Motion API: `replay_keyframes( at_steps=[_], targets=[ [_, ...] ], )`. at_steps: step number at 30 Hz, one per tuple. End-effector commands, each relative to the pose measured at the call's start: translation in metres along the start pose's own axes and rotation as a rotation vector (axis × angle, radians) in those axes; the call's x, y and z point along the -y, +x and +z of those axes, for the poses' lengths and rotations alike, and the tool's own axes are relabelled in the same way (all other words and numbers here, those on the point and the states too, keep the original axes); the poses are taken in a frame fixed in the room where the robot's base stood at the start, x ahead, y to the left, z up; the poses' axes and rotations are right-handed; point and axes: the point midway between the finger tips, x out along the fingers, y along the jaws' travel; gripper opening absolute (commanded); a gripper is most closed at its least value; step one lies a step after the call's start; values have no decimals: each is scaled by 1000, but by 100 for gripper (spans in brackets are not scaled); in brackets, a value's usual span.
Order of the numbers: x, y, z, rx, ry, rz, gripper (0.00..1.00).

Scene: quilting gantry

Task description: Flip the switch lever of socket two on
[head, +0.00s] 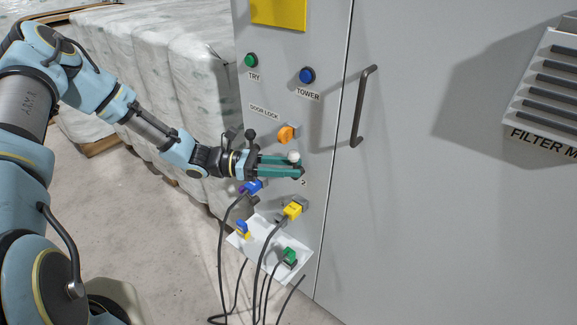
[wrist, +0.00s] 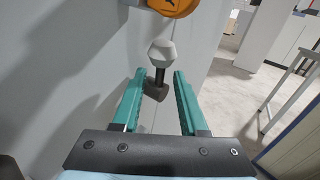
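The switch lever has a white faceted knob (wrist: 162,52) on a dark shaft, seen in the wrist view. The white knob (head: 294,157) also shows in the head view, above a partly hidden number that looks like 2. My gripper (wrist: 160,74) has its two teal fingers apart, one on each side of the lever, with gaps visible. In the head view my gripper (head: 302,166) lies close to the cabinet and hides the lever's base. A yellow plug (head: 293,210) sits on the panel below it. A blue plug (head: 253,186) sits to its left.
An orange door lock knob (head: 287,133) is just above my gripper. A white tray (head: 268,259) below holds a green plug (head: 289,257) and a blue-and-yellow one (head: 242,229). Black cables hang beneath. A door handle (head: 362,106) stands to the right. Wrapped bales (head: 190,90) stand behind.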

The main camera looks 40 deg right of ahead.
Motion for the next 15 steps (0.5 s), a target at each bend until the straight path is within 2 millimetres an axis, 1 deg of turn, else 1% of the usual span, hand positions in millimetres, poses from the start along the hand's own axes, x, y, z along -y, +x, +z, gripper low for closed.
replay_keyframes(
  at_steps=[1, 11, 15],
  targets=[
    [0, 0, 0, 0, 0, 0, 37],
    [0, 0, 0, 0, 0, 0, 0],
    [0, 0, 0, 0, 0, 0, 0]
  ],
)
